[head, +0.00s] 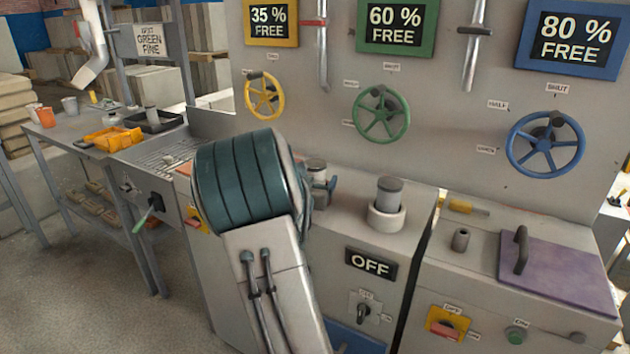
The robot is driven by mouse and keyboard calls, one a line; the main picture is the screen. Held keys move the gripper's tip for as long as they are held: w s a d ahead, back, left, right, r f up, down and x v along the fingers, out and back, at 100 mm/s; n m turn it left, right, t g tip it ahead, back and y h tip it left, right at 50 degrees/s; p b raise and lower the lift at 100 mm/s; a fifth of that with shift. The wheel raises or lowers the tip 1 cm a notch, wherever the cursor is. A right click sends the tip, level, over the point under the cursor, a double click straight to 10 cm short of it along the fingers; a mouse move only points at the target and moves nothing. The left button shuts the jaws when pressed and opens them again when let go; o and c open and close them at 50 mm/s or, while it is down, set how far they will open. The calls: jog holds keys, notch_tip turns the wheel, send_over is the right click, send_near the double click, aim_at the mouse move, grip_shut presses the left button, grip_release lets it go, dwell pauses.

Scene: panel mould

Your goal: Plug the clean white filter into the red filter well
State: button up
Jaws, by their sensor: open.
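I cannot make out a clean white filter or a red filter well for certain. A grey cylinder (388,190) stands upright in a pale round collar (387,217) on the middle cabinet. Another grey-topped cylinder (316,168) stands to its left, partly behind my arm. A small orange-red patch (184,168) shows at the left edge of my arm; the rest of it is hidden. My arm fills the centre, and I cannot make out the jaws of my gripper. A small teal part shows just right of the arm, but I cannot tell what it is.
The middle cabinet has an OFF sign (370,263). A purple lid (557,268) with a dark handle lies on the right cabinet. Yellow (264,96), green (381,113) and blue (545,145) handwheels are on the back panel. A side table holds a yellow tray (112,139) and a dark tray (155,121).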

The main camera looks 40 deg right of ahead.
jog(key=v, duration=1.3)
jog(key=shift+s+a+b, duration=0.15)
jog(key=shift+a+b, duration=0.2)
jog(key=shift+a, duration=0.05)
